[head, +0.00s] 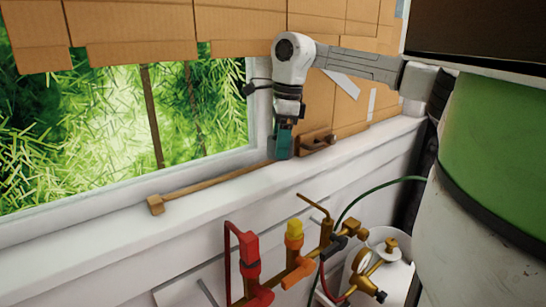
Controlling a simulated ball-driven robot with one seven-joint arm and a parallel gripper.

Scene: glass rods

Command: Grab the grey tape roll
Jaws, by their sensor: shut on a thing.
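My gripper (282,150) is teal and grey and points down at the white window sill, near the corner of the window frame. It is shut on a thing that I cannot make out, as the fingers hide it. I cannot pick out a grey tape roll anywhere in the head view. A long wooden rod (215,183) with a block at its left end lies on the sill, and its right end reaches close to my fingertips; I cannot tell if they touch.
A wooden block with a dark piece on it (318,142) sits on the sill just right of my gripper. Below the sill are brass pipes with a red valve (247,252) and a yellow-topped valve (294,235). A large green and white cylinder (497,170) stands at right.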

